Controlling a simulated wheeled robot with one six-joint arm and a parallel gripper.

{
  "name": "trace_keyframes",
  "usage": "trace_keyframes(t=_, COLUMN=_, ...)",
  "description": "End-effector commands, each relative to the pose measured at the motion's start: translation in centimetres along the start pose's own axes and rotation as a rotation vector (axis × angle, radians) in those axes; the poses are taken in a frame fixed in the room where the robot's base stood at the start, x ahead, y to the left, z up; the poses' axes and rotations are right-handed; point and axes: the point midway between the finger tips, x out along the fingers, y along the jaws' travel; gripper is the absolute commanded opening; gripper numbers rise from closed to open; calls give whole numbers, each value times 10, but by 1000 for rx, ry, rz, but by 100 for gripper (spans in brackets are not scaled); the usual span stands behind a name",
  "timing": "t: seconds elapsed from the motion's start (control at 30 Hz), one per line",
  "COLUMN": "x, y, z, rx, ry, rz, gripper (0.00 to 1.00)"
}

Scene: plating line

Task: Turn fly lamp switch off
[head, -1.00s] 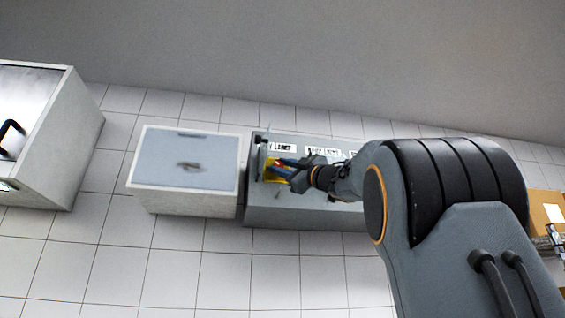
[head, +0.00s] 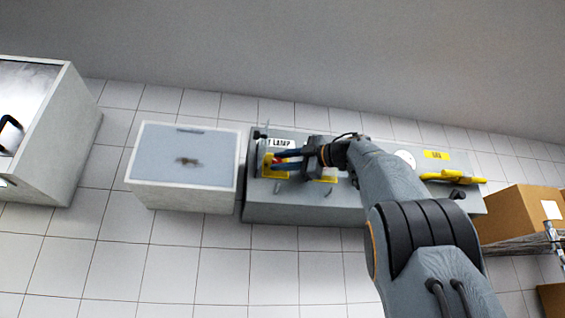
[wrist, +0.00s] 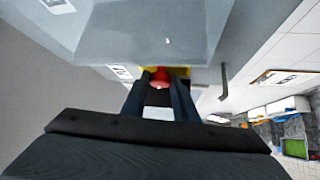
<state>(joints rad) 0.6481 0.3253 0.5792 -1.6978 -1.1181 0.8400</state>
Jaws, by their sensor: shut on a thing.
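In the wrist view the switch shows as a red knob (wrist: 161,77) between my fingers. My gripper (head: 277,160) reaches in from the right and is shut on this red switch; it also shows in the wrist view (wrist: 159,84). The fingers hide part of the switch, so I cannot tell its position.
A pale box with a grey lid (head: 203,143) is just left of the panel. A yellow handle (head: 452,177), a white round dial (head: 405,158) and a yellow label (head: 436,155) are on the panel's right part. Cardboard boxes (head: 520,215) stand at the far right.

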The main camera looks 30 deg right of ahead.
Motion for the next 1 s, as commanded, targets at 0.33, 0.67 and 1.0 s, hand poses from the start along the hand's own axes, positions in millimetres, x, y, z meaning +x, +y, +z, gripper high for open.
trace_keyframes(t=0.33, x=0, y=-1, z=-1, rx=-6, ry=3, rz=-9, gripper=4)
trace_keyframes(t=0.67, x=0, y=0, z=0, rx=-6, ry=2, rz=-8, gripper=43)
trace_keyframes(t=1.0, x=-9, y=0, z=1, rx=-8, ry=-2, rz=-7, gripper=43)
